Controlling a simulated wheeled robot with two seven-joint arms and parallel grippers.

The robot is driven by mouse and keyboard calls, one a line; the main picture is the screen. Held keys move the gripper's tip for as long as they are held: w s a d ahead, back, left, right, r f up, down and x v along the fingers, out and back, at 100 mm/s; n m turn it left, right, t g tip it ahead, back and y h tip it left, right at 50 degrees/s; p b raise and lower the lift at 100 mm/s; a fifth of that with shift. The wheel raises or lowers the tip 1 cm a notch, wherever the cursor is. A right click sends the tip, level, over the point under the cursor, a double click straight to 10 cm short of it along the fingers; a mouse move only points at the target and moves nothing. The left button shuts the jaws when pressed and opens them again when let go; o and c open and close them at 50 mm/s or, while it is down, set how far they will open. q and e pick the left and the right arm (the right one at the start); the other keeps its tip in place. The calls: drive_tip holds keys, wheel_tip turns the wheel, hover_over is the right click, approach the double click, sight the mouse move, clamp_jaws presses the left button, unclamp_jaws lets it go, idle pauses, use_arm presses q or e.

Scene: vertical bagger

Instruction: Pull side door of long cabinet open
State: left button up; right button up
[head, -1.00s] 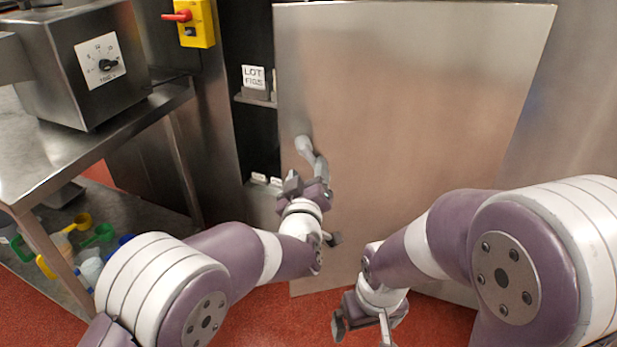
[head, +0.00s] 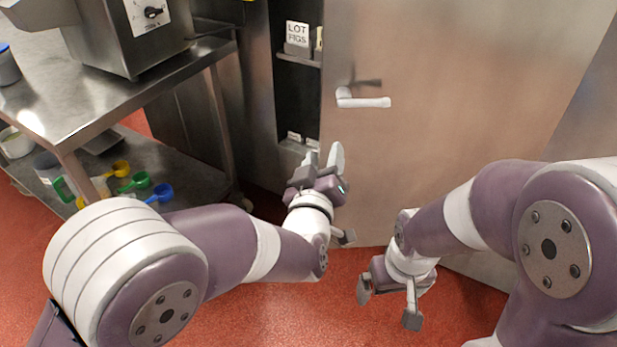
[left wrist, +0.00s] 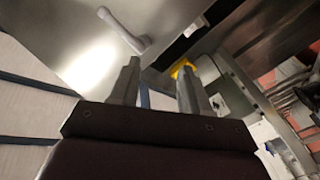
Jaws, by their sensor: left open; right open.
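The cabinet's side door (head: 430,75) is a large brushed-metal panel in the head view. It stands partly open, with a dark gap and shelves showing at its left edge. Its pale lever handle (head: 364,101) sticks out near that edge and also shows in the left wrist view (left wrist: 122,31). My left gripper (head: 322,160) is open and empty, below and left of the handle and apart from it. In the left wrist view its two fingers (left wrist: 160,85) point toward the door's edge. My right gripper (head: 390,300) is open and empty, low in front of the door.
Red floor (head: 270,310) is clear in front.

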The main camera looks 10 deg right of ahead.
use_arm(q)
drive_tip(key=s+a, duration=0.2)
drive_tip(key=s, duration=0.1)
drive_tip(key=s+a, duration=0.1)
drive_tip(key=shift+s, duration=0.3)
idle(0.3)
